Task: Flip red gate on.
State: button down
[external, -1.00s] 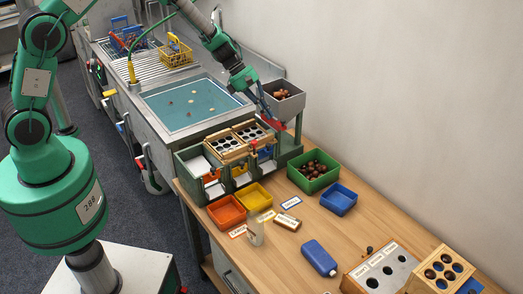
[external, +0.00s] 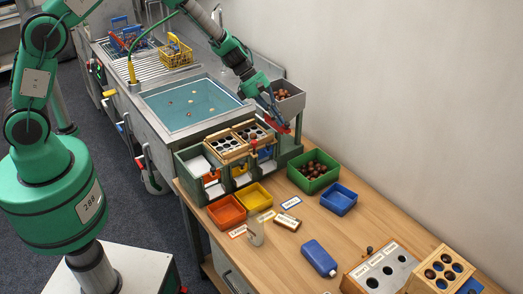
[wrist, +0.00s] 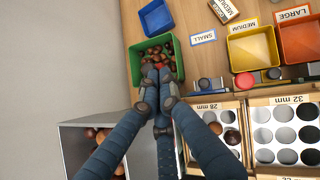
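My gripper (external: 277,113) is just left of the grey hopper (external: 296,107) in the external view, pointing down. In the wrist view its fingers (wrist: 156,80) run together at the tips and look shut, with no object clearly held. A red piece (external: 280,128) shows at the fingertips, below the hopper; I cannot tell whether it is the red gate or part of my fingers. A bit of red (wrist: 159,64) also shows at the tips in the wrist view. A small red knob (external: 254,143) stands at the front of the sorting trays, apart from my fingers.
The green bin (external: 293,177) of chestnuts lies just beyond my fingertips. The holed sorting trays (external: 228,154) are close on the left in the external view. Orange (external: 226,222) and yellow (external: 268,197) bins stand in front. The wall is close behind the hopper.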

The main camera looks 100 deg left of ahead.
jog(key=shift+w+d, duration=0.8)
jog(key=shift+w, duration=0.05)
jog(key=shift+s, duration=0.1)
jog(key=s+f+p+v, duration=0.1)
jog(key=v, duration=1.2)
jog(key=shift+s+a+f, duration=0.25)
jog(key=shift+s+a, duration=0.05)
jog(key=shift+s, duration=0.05)
